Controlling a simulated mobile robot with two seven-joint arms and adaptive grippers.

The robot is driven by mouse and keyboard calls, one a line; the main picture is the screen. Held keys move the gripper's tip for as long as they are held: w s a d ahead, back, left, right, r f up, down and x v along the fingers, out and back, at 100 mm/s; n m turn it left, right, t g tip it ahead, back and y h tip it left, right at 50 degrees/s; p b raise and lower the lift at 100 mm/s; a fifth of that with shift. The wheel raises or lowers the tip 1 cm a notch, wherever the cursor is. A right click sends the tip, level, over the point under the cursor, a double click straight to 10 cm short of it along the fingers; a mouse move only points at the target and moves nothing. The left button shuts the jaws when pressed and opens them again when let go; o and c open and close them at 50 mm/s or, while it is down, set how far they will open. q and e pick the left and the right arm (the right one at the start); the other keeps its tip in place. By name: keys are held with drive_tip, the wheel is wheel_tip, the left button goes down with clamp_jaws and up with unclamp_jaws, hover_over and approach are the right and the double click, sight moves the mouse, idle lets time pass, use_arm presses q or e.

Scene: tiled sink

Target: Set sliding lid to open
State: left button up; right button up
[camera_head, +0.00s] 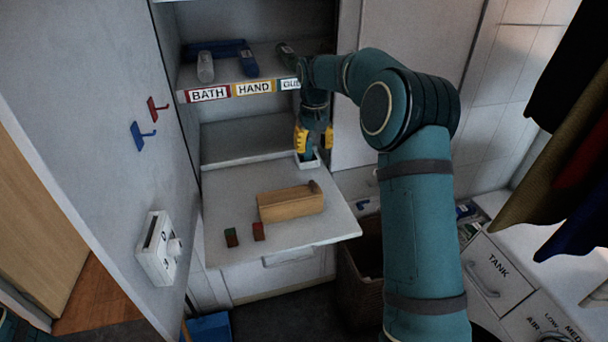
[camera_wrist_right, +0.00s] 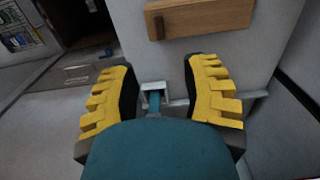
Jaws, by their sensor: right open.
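A pale wooden box (camera_head: 291,204) with a small dark knob (camera_head: 314,187) at its right end lies on the white pull-out shelf (camera_head: 345,222). Which part of it is the sliding lid I cannot tell. My right gripper (camera_head: 314,142) points down behind the box, at the shelf's back right, over a small white tray (camera_head: 308,163). In the right wrist view the yellow fingers of the right gripper (camera_wrist_right: 160,78) are apart. The small tray with a teal piece (camera_wrist_right: 154,99) shows between them. The wooden box (camera_wrist_right: 205,16) lies beyond the fingertips, untouched. My left gripper is not seen.
Above is a cupboard shelf labelled BATH and HAND (camera_head: 253,88), holding bottles. A wicker basket (camera_head: 362,270) stands right of the pull-out shelf. A white door (camera_head: 100,140) stands at left.

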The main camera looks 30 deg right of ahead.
sight(313, 184)
drive_tip(key=f, duration=0.2)
drive_tip(key=f+b, duration=0.1)
drive_tip(key=f, duration=0.1)
drive_tip(key=shift+s+f, duration=0.1)
drive_tip(key=shift+s, duration=0.25)
wheel_tip(313, 184, down, 9)
drive_tip(key=shift+w+f+b, duration=0.15)
drive_tip(key=shift+b, duration=0.45)
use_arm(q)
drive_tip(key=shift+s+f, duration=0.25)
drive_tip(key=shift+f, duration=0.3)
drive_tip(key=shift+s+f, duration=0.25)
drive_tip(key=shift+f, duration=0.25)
use_arm(e)
clamp_jaws()
